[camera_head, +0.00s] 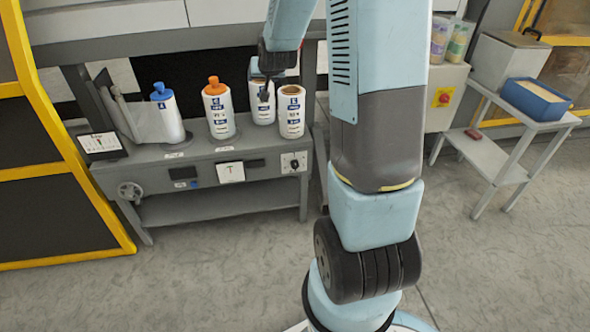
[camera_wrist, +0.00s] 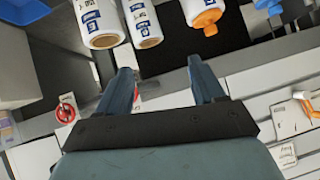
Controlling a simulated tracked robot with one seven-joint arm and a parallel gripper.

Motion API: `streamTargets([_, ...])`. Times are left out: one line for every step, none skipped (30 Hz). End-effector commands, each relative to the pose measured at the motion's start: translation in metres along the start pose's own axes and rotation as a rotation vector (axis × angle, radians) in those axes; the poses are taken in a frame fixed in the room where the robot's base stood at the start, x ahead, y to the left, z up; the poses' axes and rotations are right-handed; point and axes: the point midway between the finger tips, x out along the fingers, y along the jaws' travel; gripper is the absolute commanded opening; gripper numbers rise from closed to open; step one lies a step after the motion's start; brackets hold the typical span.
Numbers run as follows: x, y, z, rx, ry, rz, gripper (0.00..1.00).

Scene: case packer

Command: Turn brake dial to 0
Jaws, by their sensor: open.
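A black knob on a white plate (camera_head: 294,162) sits at the right end of the bench's front face in the head view; I take it for the brake dial, but its marks are too small to read. My gripper (camera_head: 265,92) is above the bench, up and left of that knob, among the bottles and apart from the knob. In the wrist view my gripper (camera_wrist: 160,65) has its two fingers spread with nothing between them. I cannot clearly make out the knob in the wrist view.
On the bench (camera_head: 215,160) stand a blue-capped bottle (camera_head: 168,112), an orange-capped bottle (camera_head: 218,110) and white rolls (camera_head: 291,112). A handwheel (camera_head: 130,191) is at the bench's left. A red button (camera_head: 443,97) and a side table (camera_head: 490,160) are at right. Floor in front is clear.

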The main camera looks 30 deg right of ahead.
Motion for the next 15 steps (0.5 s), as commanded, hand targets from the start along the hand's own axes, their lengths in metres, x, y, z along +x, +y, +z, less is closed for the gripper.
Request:
streamTargets([0.018, 0.004, 0.005, 0.013, 0.009, -0.001, 0.68])
streamTargets([0.028, 0.007, 0.008, 0.020, 0.019, -0.003, 0.68])
streamTargets([0.041, 0.010, 0.010, 0.031, 0.033, -0.006, 0.68])
streamTargets([0.050, 0.013, 0.012, 0.039, 0.044, -0.007, 0.68])
streamTargets([0.059, 0.016, 0.014, 0.047, 0.055, -0.009, 0.68])
streamTargets([0.071, 0.020, 0.018, 0.058, 0.069, -0.012, 0.68])
streamTargets([0.080, 0.023, 0.021, 0.066, 0.079, -0.014, 0.68])
streamTargets([0.089, 0.026, 0.025, 0.075, 0.089, -0.016, 0.68])
streamTargets([0.100, 0.030, 0.029, 0.087, 0.104, -0.018, 0.68])
streamTargets([0.109, 0.033, 0.032, 0.096, 0.115, -0.021, 0.68])
streamTargets([0.117, 0.036, 0.036, 0.104, 0.126, -0.023, 0.68])
streamTargets([0.128, 0.041, 0.042, 0.116, 0.140, -0.025, 0.68])
streamTargets([0.136, 0.044, 0.046, 0.126, 0.151, -0.028, 0.68])
streamTargets([0.144, 0.048, 0.051, 0.135, 0.161, -0.029, 0.68])
streamTargets([0.154, 0.053, 0.057, 0.147, 0.176, -0.032, 0.68])
